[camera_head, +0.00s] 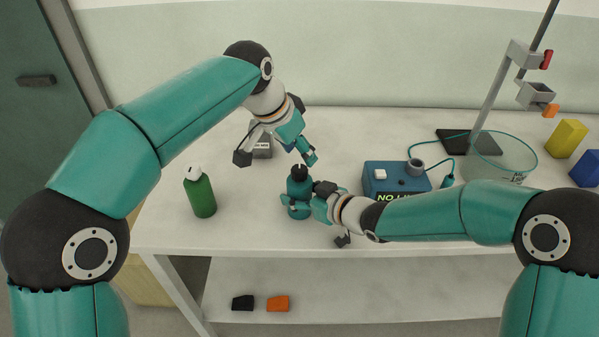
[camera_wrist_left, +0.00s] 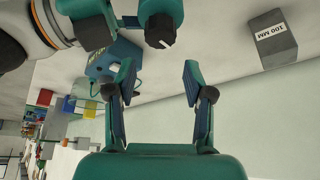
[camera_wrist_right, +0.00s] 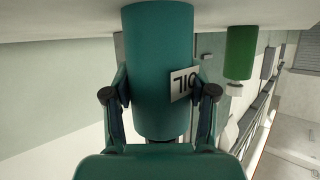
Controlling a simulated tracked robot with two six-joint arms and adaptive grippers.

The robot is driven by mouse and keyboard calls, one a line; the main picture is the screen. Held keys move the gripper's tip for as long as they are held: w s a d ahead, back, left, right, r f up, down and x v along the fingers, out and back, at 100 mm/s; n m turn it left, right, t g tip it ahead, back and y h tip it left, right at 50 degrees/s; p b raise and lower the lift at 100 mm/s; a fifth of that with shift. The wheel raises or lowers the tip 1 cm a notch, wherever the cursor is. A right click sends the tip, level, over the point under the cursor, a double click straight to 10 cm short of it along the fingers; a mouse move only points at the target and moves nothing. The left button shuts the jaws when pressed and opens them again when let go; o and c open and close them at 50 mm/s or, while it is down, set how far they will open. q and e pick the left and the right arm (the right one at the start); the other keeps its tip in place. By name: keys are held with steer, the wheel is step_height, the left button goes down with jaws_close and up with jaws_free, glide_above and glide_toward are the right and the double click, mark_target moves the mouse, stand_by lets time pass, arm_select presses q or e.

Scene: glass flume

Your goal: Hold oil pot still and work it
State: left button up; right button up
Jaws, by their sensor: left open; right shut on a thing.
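The oil pot (camera_head: 299,186) is a teal cylinder with a black knob on top, standing upright on the bench in the head view. My right gripper (camera_head: 308,205) is shut around its body from the right. The right wrist view shows the pot (camera_wrist_right: 157,60) between the two fingers, with a white OIL label upside down. My left gripper (camera_head: 298,152) is open and empty, just above and behind the pot. In the left wrist view the pot's black knob (camera_wrist_left: 161,42) lies beyond the open fingers (camera_wrist_left: 160,70), apart from them.
A green bottle (camera_head: 200,195) stands left of the pot. A grey 100 MM block (camera_head: 261,150) sits behind, close to my left gripper. A blue box (camera_head: 385,178) is right of the pot, partly behind my right arm. A glass vessel (camera_head: 510,155) and stand are farther right.

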steer(key=o, duration=1.4)
